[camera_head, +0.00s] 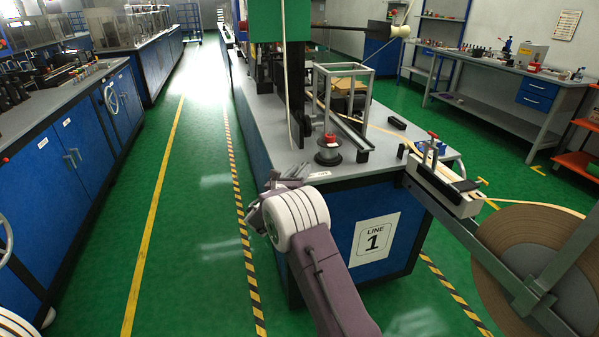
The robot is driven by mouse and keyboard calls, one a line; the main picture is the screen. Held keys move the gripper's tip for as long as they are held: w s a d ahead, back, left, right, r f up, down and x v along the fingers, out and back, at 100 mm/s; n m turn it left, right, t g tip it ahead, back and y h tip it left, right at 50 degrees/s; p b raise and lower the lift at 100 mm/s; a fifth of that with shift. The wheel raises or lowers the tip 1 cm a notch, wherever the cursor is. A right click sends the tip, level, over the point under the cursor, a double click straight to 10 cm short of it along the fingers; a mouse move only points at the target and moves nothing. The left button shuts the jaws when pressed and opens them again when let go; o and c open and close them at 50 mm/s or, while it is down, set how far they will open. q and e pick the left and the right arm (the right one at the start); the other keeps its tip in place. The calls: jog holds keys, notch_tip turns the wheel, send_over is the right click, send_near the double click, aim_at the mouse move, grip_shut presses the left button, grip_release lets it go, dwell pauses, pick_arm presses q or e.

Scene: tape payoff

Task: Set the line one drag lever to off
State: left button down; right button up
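The line one bench has a blue front with a "LINE 1" sign (374,239). At its right end is a large tape reel (530,255) with tan tape, partly cut off by the frame edge. A small white and black unit (443,187) with upright posts sits between bench and reel. A red-topped part (433,135) shows just behind it. I cannot tell which part is the drag lever. My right gripper (283,177) is beside the bench's front left corner, mostly hidden behind my white wrist joint, well left of the reel; its opening is unclear. My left gripper is out of view.
A round dark base with a red top (328,150) and a metal frame (341,95) stand on the bench top. Blue cabinets (75,145) line the left. The green floor aisle (195,200) between is clear. A grey workbench (500,75) stands at the back right.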

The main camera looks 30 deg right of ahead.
grip_shut()
dwell(1.2)
